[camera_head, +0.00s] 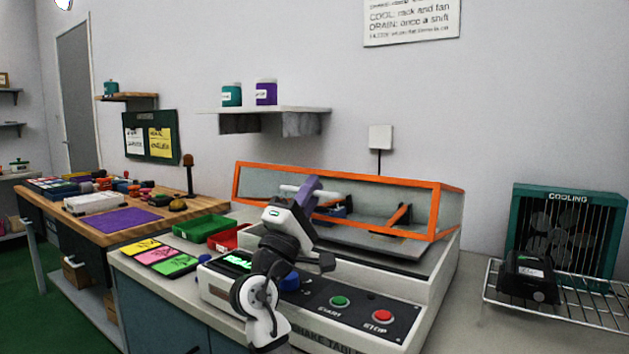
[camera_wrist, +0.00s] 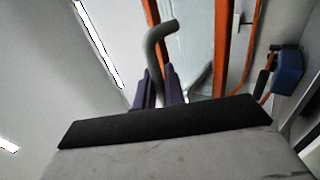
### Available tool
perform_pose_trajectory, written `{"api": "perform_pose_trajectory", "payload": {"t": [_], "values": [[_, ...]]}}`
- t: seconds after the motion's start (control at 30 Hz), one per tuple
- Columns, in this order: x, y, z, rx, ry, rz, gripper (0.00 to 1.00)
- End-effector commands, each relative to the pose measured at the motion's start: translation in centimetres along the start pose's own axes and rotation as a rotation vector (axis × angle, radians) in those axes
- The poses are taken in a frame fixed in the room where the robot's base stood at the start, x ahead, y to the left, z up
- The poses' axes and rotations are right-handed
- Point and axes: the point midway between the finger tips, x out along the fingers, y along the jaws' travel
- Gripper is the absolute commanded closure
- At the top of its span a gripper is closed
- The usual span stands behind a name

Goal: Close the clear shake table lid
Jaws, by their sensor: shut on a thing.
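The clear lid (camera_head: 345,176) has an orange frame and stands raised and tilted over the bed of the shake table (camera_head: 432,285). Its orange edge also shows in the wrist view (camera_wrist: 222,45). The pale bar handle (camera_head: 290,188) is at the lid's left front; in the wrist view the grey handle (camera_wrist: 157,45) rises between my fingers. My gripper (camera_head: 308,190) has purple fingers, which also show in the wrist view (camera_wrist: 158,90), shut on the handle. My arm hides part of the table's front and bed.
The table's front panel has a green START button (camera_head: 339,301) and a red STOP button (camera_head: 382,316). Red (camera_head: 228,238) and green (camera_head: 198,227) trays lie to the left. A black device (camera_head: 528,278) sits on a wire rack by the teal cooling unit (camera_head: 522,220) at right. A shelf (camera_head: 265,109) hangs above.

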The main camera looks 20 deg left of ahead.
Motion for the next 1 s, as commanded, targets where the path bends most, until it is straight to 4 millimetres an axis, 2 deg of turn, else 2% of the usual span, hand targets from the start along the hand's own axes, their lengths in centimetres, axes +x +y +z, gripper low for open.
{"api": "perform_pose_trajectory", "payload": {"t": [0.03,0.23,0.77,0.8,0.9,1.0], "values": [[-1.0,-1.2,0.1,0.001,-0.001,-0.003,1.0],[-2.4,-2.5,0.1,0.001,-0.002,-0.001,1.0],[-2.9,-2.9,0.1,0.003,-0.001,-0.001,1.0],[-2.9,-2.9,0.1,0.003,-0.001,0.0,0.88],[-2.9,-2.9,0.0,0.003,0.0,-0.001,0.75],[-2.9,-3.0,0.0,0.002,0.0,-0.002,0.75]]}}
